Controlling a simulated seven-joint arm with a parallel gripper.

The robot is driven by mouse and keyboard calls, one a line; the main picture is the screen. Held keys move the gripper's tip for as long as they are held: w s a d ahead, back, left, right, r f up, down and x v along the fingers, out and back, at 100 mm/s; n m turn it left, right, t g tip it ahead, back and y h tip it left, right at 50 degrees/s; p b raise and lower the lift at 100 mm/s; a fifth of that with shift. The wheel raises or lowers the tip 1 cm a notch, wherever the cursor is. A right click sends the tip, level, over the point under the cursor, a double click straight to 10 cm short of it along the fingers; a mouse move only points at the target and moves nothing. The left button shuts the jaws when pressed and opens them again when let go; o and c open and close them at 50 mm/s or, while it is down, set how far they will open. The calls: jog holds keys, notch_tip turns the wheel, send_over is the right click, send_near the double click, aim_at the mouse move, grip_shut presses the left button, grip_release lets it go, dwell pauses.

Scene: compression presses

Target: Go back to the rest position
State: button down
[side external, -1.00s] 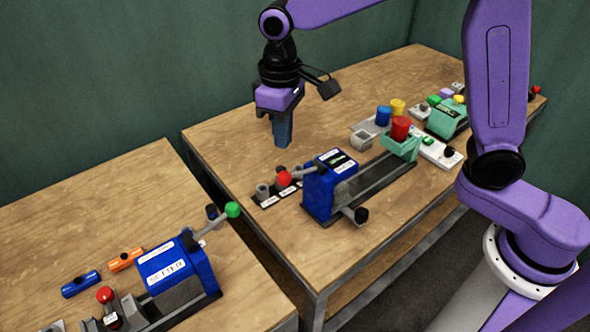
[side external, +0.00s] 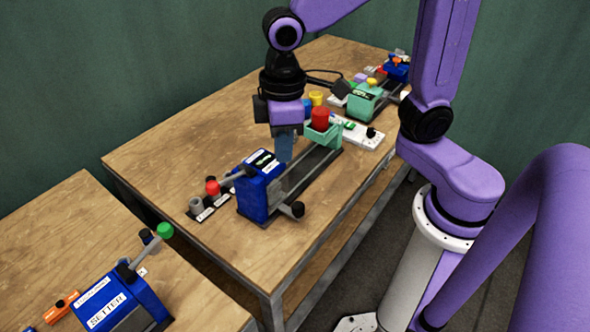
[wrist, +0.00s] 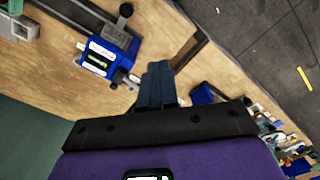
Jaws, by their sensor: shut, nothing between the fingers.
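My gripper (side external: 284,158) is shut and empty, pointing down above the far table. In the side view it stands just behind the blue press (side external: 260,186), left of the red cylinder (side external: 320,118) in its mint-green holder (side external: 323,134). Its height above the table is hard to judge. In the wrist view the closed blue-grey fingers (wrist: 158,75) are over bare wood, with the blue press (wrist: 105,58) beside them at upper left. No object is in the fingers.
A red-knobbed control strip (side external: 212,200) lies left of the press. A yellow cylinder (side external: 316,98) and green machine (side external: 364,100) stand farther back. The blue SETTER press (side external: 115,303) is on the near table. The far table's left side is clear.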

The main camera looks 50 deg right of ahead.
jog(key=s+d+f+n, duration=0.2)
jog(key=s+d+n, duration=0.1)
jog(key=s+d, duration=0.6)
jog(key=s, duration=0.4)
jog(key=shift+d+f, duration=0.15)
jog(key=shift+d, duration=0.25)
